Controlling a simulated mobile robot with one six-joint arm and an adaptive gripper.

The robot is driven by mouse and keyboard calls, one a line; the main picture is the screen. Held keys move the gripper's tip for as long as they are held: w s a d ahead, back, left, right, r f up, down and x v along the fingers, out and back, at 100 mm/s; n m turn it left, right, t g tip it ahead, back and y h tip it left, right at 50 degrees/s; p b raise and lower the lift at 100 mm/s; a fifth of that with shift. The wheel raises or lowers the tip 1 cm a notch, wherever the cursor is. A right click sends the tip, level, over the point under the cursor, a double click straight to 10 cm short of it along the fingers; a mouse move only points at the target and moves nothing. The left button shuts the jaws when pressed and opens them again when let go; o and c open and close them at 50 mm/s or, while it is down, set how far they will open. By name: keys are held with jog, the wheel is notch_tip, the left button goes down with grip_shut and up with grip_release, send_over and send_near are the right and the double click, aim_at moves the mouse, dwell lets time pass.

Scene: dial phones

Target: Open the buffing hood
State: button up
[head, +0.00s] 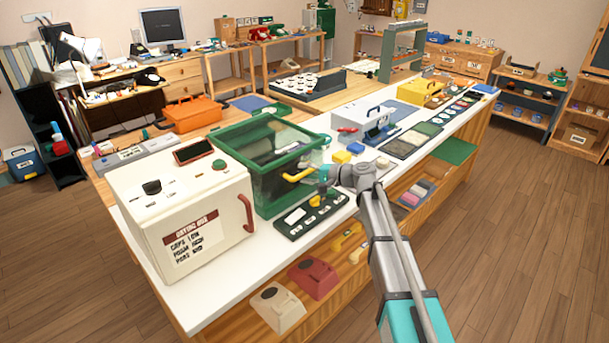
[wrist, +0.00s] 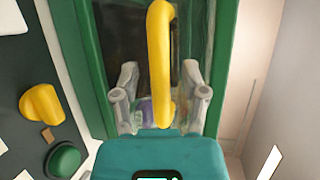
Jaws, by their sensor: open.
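The buffing hood (head: 262,200) is a green-framed box with clear, dark-looking panels, standing on the white worktop. A yellow bar handle (head: 296,176) sits on its front near the right side. My gripper (head: 318,180) is at the hood's front, close to this handle. In the wrist view, my gripper (wrist: 160,72) is open, with the yellow handle (wrist: 159,45) running between its two grey fingers.
A white drying box (head: 150,220) with a red handle stands left of the hood. Blue and yellow blocks (head: 342,157) sit to the right. The wooden floor (head: 510,240) at right is clear.

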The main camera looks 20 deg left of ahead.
grip_shut()
dwell(0.3)
jog(key=shift+a+r, duration=0.15)
